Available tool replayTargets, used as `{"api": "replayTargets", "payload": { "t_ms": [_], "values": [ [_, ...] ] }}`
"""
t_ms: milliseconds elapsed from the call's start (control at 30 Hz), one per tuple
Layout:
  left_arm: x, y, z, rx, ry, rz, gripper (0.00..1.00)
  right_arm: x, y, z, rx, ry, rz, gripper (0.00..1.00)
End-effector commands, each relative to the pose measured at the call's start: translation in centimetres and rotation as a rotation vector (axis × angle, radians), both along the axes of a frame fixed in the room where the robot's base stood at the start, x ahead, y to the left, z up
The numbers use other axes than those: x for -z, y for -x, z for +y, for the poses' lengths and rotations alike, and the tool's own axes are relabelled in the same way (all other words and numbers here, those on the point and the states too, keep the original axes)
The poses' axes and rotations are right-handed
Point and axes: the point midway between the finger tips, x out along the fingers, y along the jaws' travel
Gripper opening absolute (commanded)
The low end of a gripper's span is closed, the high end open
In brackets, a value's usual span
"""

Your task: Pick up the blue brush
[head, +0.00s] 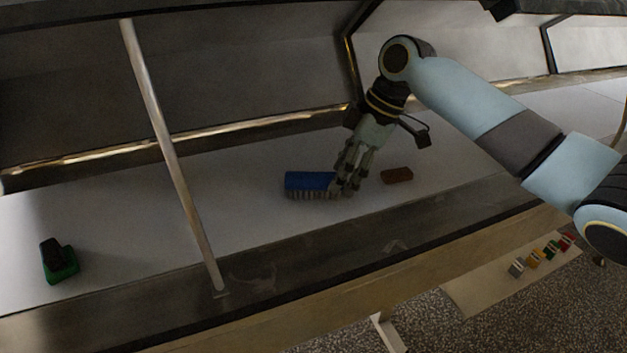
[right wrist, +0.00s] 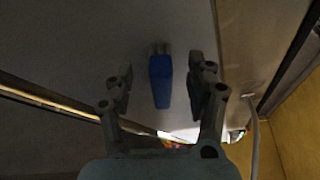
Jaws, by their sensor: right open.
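The blue brush (head: 308,183) lies on the pale belt inside the machine, bristles facing the front of the trough. My right gripper (head: 345,185) is at the brush's right end and hides part of it. In the right wrist view the blue brush (right wrist: 160,80) shows between the two spread fingers of my right gripper (right wrist: 160,78), with a gap on each side. The right gripper is open and empty. My left gripper is not in view.
A brown block (head: 397,175) lies just right of the gripper. A green object with a black top (head: 60,262) stands at the far left. A metal post (head: 172,155) crosses the opening left of the brush. Small coloured items (head: 534,260) lie on a lower board outside.

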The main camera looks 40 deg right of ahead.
Motion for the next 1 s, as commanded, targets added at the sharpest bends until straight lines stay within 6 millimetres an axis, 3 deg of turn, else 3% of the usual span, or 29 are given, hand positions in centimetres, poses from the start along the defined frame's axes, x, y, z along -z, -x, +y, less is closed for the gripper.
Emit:
{"api": "replayTargets", "payload": {
  "t_ms": [367, 533, 1000],
  "values": [
    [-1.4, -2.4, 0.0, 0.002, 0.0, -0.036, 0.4, -0.2, -3.1, 4.4, -0.002, -0.004, -0.001, 0.56],
    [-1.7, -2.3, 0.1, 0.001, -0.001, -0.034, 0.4, 1.1, -3.2, 4.4, 0.0, 0.001, 0.001, 0.56],
    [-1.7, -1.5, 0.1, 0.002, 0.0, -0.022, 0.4, 1.3, -3.2, 4.4, 0.0, 0.001, 0.001, 0.56]
  ]
}}
